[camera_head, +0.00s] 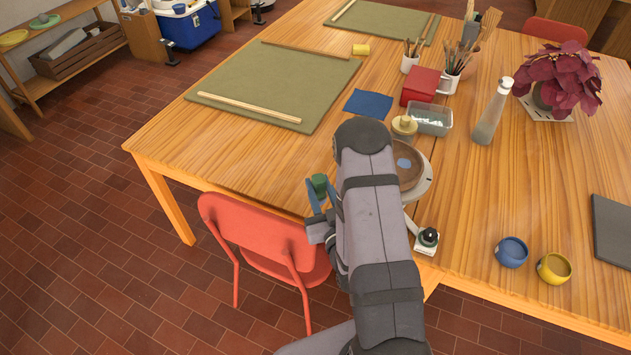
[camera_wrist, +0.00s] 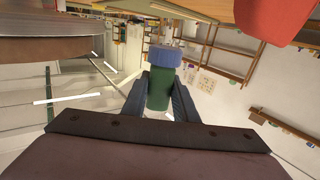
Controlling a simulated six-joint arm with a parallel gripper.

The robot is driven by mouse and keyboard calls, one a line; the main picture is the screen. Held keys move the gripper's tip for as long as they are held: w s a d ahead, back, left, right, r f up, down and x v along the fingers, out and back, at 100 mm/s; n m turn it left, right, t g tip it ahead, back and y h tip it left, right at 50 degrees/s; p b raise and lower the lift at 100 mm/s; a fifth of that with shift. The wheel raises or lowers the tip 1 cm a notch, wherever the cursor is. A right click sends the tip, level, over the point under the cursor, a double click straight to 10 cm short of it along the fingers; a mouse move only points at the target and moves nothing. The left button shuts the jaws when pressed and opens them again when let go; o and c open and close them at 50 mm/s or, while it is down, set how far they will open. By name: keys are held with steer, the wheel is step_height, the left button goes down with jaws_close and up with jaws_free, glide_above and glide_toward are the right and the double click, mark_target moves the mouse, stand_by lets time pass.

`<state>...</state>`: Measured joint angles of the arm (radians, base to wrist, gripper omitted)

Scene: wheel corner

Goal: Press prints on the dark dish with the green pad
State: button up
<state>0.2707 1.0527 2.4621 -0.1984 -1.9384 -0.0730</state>
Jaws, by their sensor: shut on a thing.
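My gripper (camera_head: 319,200) is shut on the green pad (camera_head: 319,184), just left of the wheel and near the table's front edge. In the wrist view the pad (camera_wrist: 158,95) sits between both fingers, with a blue end (camera_wrist: 165,56) beyond the fingertips. The dark brown dish (camera_head: 413,177) rests on the pale wheel (camera_head: 425,187), partly hidden by my arm. A round blue patch (camera_head: 403,163) shows on the dish. The pad is apart from the dish. The dish or wheel edge (camera_wrist: 45,48) fills the wrist view's upper left.
A tan knobbed object (camera_head: 404,127) stands behind the wheel, near a blue cloth (camera_head: 368,104) and a grey tub (camera_head: 430,120). A bottle (camera_head: 492,112) stands to the right. Blue and yellow bowls (camera_head: 511,252) are at front right.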

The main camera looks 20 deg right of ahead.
steer(key=shift+m+h, duration=0.4)
steer(key=shift+h, duration=0.2)
step_height(320, 180, up, 13)
steer(key=p, duration=1)
steer(key=shift+w+f, duration=0.1)
steer(key=shift+f, duration=0.05)
steer(key=w+d+m+h+b, duration=0.15)
steer(key=d+b, duration=0.45)
steer(key=d, duration=1.3)
steer(key=shift+w+a+f+n+y+b, duration=0.1)
steer(key=shift+w+f+n+y+b, duration=0.55)
steer(key=shift+f, duration=1.05)
steer(key=shift+w+a+f+n+y+b, duration=0.15)
steer(key=shift+f+n+y+b, duration=0.5)
steer(key=shift+f, duration=1.1)
steer(key=shift+w+a+f+n+y+b, duration=0.1)
steer(key=shift+w+f+n+y+b, duration=0.35)
steer(key=shift+f+y+b, duration=0.85)
steer(key=shift+f+h, duration=0.45)
steer(key=shift+f, duration=0.55)
steer(key=shift+r, duration=0.1)
step_height(320, 180, up, 7)
steer(key=p, duration=0.4)
steer(key=shift+p, duration=0.3)
